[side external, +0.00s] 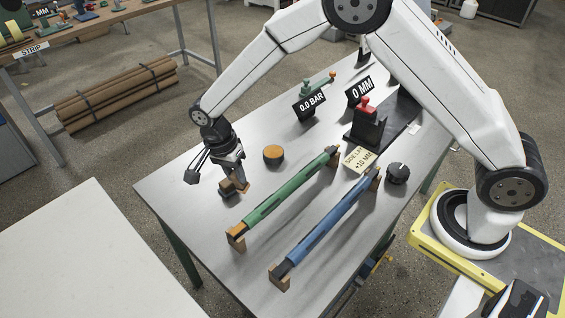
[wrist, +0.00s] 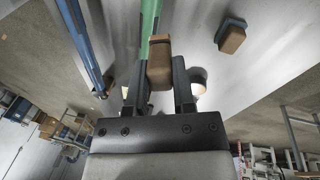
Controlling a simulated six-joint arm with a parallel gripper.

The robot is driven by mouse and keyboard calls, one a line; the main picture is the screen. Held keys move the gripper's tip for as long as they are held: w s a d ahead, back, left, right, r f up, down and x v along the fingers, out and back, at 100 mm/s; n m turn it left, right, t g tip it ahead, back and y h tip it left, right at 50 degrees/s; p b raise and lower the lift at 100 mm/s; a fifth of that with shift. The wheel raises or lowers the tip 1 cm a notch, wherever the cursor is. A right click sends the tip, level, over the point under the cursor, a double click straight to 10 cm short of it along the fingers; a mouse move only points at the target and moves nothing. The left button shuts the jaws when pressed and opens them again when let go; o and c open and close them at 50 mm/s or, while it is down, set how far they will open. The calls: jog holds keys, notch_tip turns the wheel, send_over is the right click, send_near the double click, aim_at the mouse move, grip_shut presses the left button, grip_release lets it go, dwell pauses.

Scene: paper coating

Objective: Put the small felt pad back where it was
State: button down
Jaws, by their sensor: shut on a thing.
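My gripper (side external: 236,180) points down low over the left part of the grey table, beside the green roller. In the wrist view my gripper (wrist: 160,82) is shut on a small brown block-shaped piece, which looks like the felt pad (wrist: 160,64). Another brown block with a dark underside (wrist: 231,36) sits apart to the right in the wrist view. Whether the held pad touches the table is hard to tell.
A green roller (side external: 285,195) and a blue roller (side external: 325,228) lie on wooden end blocks. A red-topped black device (side external: 365,122), signs and a dark knob (side external: 397,173) stand further right. The table's left corner is clear.

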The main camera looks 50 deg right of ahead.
jog(key=s+d+f+m+t+y, duration=0.1)
jog(key=d+m+t, duration=0.2)
jog(key=d+m, duration=1.4)
jog(key=d, duration=1.2)
jog(key=shift+s+d+y, duration=0.2)
jog(key=shift+d+y, duration=0.2)
jog(key=shift+w+f, duration=0.1)
jog(key=shift+f, duration=0.05)
jog(key=w+d+f, duration=0.3)
jog(key=w+f, duration=0.6)
jog(key=w, duration=0.4)
jog(key=shift+d+f, duration=0.25)
jog(key=shift+w+f, duration=0.1)
